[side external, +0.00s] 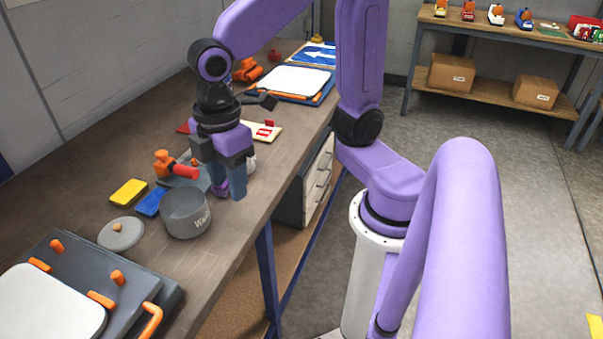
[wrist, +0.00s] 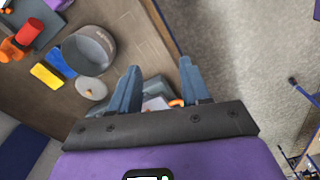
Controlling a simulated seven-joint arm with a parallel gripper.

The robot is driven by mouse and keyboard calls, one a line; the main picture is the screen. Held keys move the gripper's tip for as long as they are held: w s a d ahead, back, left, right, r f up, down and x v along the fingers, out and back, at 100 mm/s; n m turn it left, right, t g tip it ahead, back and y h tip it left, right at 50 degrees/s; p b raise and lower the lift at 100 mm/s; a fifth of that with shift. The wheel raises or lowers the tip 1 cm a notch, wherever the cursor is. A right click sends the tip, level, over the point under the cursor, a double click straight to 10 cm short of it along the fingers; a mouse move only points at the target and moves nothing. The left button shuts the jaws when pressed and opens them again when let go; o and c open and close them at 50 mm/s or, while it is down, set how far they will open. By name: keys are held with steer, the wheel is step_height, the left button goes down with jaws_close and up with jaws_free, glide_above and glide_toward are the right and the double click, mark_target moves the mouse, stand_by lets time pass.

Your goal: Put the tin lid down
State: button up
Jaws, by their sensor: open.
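The tin lid (side external: 121,233), a grey disc with a small tan knob on top, lies flat on the workbench, left of the open grey tin (side external: 188,216). In the wrist view the lid (wrist: 90,88) is below the tin (wrist: 92,45) and left of my fingers. My gripper (side external: 228,188) hangs fingers down just beyond and right of the tin, near the bench's right edge. In the wrist view my gripper (wrist: 160,67) has its fingers spread with nothing held between them. Exact finger height is hard to tell.
A yellow block (side external: 128,192) and a blue block (side external: 151,202) lie beside the lid. An orange and red tool (side external: 176,168) stands behind the tin. A dark board with orange clamps and a white plate (side external: 50,305) fills the near bench. Another white plate (side external: 290,80) lies far back.

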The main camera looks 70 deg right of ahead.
steer(key=s+d+f+m, duration=0.1)
steer(key=s+d+f, duration=0.1)
steer(key=s+d, duration=0.5)
steer(key=s, duration=0.3)
steer(key=shift+s+d+f, duration=0.15)
steer(key=shift+s+d, duration=0.2)
